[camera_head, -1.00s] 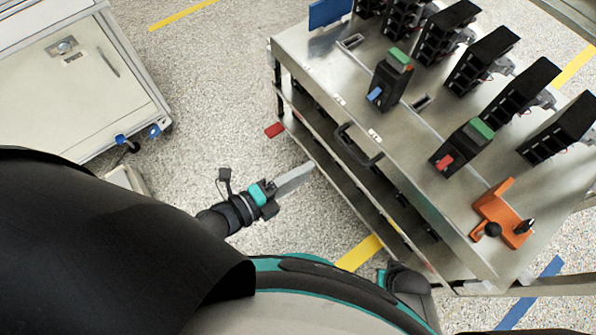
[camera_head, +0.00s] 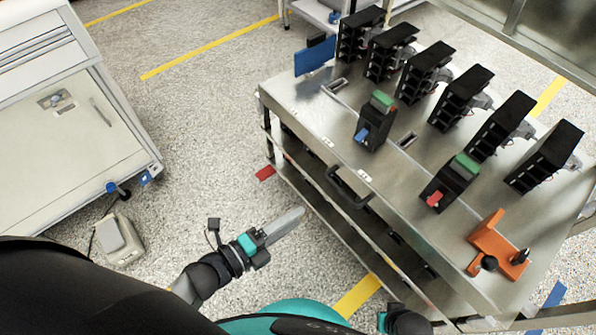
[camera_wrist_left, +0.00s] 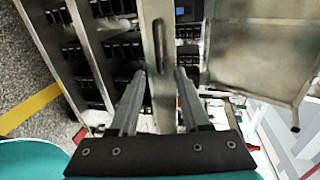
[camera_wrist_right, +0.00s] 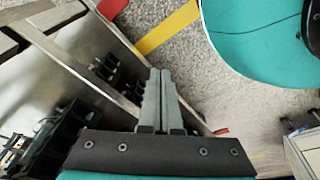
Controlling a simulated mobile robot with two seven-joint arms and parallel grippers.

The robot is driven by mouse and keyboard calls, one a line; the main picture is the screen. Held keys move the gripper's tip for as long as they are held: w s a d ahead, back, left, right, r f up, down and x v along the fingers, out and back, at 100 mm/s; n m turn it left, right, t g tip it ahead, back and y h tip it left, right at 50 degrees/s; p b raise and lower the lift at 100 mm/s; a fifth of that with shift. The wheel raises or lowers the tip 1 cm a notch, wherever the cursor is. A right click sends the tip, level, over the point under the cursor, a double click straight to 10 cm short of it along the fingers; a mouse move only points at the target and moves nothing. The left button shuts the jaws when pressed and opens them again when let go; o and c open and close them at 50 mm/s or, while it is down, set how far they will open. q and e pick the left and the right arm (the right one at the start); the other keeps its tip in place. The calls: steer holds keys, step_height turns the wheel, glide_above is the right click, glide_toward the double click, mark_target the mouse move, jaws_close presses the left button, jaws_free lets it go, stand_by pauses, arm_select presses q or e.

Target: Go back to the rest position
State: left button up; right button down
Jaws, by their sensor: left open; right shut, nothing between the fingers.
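My left gripper (camera_head: 285,223) is in front of the near side of the metal cart (camera_head: 300,118), over the floor and apart from the cart in the head view. In the left wrist view its two fingers (camera_wrist_left: 160,74) are spread with nothing between them, and the cart's shelves lie beyond. My right gripper (camera_wrist_right: 159,72) shows in the right wrist view with its fingers together and empty, the cart's edge and shelves beyond it. The right gripper's fingers cannot be made out in the head view.
The cart carries several black breaker units (camera_head: 425,70), a blue-levered device (camera_head: 375,122), a red-levered device (camera_head: 449,182) and an orange bracket (camera_head: 498,246). Its black handle (camera_head: 347,188) juts toward me. A white cabinet (camera_head: 70,120) stands left. Speckled floor (camera_head: 210,120) between is open.

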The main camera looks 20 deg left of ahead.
arm_select(q)
steer(key=s+a+f+n+g+y+p, duration=0.1)
steer(key=s+a+f+n+g+y, duration=0.1)
steer(key=a+f+n+y, duration=0.35)
steer(key=s+a+f+n+g+y+p, duration=0.15)
steer(key=a+f+n, duration=0.25)
steer(key=f+n, duration=0.4)
steer(key=s+a+f+n+g+y+p, duration=0.2)
steer(key=s+a+f+n+g, duration=0.3)
steer(key=s+f+n, duration=0.4)
steer(key=s+f+g, duration=0.1)
steer(key=s, duration=0.5)
steer(key=shift+g+y+p, duration=0.3)
steer(key=shift+g+y, duration=0.05)
steer(key=shift+y, duration=0.05)
arm_select(e)
steer(key=s+d+f, duration=0.3)
steer(key=s+d, duration=0.2)
steer(key=s, duration=0.3)
steer(key=shift+h, duration=0.3)
steer(key=shift+d, duration=0.1)
